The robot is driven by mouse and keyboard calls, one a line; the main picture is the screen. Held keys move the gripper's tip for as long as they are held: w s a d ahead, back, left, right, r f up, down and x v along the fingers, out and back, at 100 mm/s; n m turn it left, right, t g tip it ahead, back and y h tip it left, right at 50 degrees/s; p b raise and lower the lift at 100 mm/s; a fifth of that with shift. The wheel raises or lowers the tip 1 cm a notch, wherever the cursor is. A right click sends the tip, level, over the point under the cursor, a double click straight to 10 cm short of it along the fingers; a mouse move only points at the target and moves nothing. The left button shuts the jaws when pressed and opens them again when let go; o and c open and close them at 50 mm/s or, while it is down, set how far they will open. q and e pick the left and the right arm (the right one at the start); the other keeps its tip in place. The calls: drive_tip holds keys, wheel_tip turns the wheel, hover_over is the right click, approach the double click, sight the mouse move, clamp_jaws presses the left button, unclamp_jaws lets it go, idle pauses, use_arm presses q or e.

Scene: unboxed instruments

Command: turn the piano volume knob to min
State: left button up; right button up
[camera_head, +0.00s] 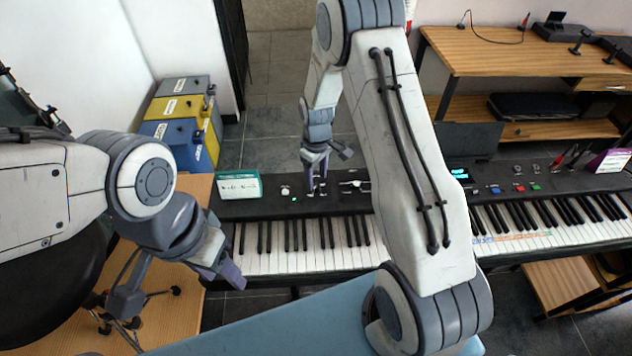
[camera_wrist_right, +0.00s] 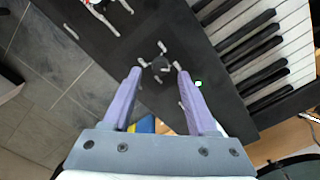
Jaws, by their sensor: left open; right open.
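The piano (camera_head: 300,258) is a dark keyboard with a control panel along its back. My right gripper (camera_head: 313,188) points down over the left part of that panel, with its fingers apart. In the right wrist view a small dark round knob (camera_wrist_right: 160,65) ringed by white marks shows between the fingertips of the right gripper (camera_wrist_right: 157,71). I cannot tell whether the fingers touch it or where its pointer is. In the head view the gripper covers this knob. My left gripper (camera_head: 225,275) is open and empty near the piano's left end, in front of the keys.
A green and white card (camera_head: 239,186) stands at the panel's left end. A pale knob (camera_head: 284,191) and sliders (camera_head: 354,185) flank the gripper. Another keyboard (camera_head: 570,225) is on the right. Stacked cases (camera_head: 185,125) stand at the back left, and a chair (camera_head: 50,285) at the left.

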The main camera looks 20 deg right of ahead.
sight(316, 185)
wheel_tip(316, 185, up, 8)
drive_tip(key=b, duration=0.1)
idle(0.5)
drive_tip(key=s+a+r, duration=0.9)
drive_tip(key=s+a, duration=0.3)
drive_tip(key=a, duration=0.1)
drive_tip(key=s+a+r, duration=0.1)
drive_tip(key=s, duration=0.7)
drive_tip(key=s+a+r+n+y, duration=0.1)
drive_tip(key=s+a+r, duration=0.1)
drive_tip(key=s, duration=0.7)
